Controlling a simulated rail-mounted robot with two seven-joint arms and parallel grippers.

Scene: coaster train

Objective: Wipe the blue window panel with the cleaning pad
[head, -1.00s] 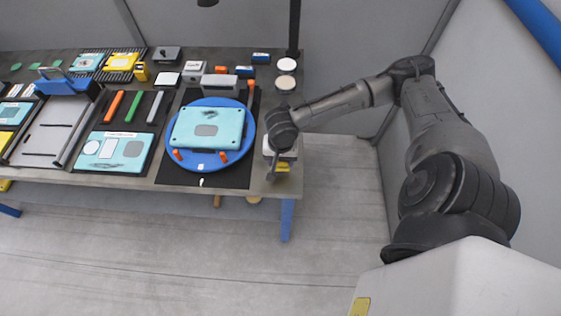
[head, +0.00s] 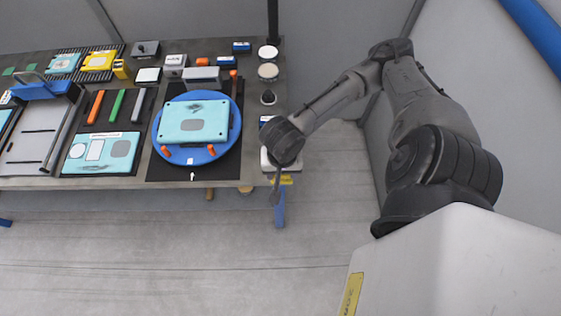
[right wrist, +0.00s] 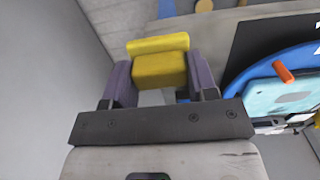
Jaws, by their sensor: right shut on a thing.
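The light blue window panel (head: 193,135) lies on a round blue disc (head: 232,128) on the table, with orange pieces at its near edge. A grey patch and a dark smudge show on it. In the right wrist view, part of a light blue panel (right wrist: 265,101) shows at the right. My right gripper (right wrist: 161,78) is shut on a yellow block, which looks like the cleaning pad (right wrist: 160,68). In the head view the gripper (head: 280,177) is at the table's front right corner, right of the panel and apart from it. My left gripper is not in view.
Another light blue panel (head: 120,166) lies left of the disc. Orange, green and grey bars (head: 117,106) lie behind it. Small boxes (head: 203,76) stand behind the disc. Two round white-topped items (head: 268,71) stand at the right edge. The floor in front is clear.

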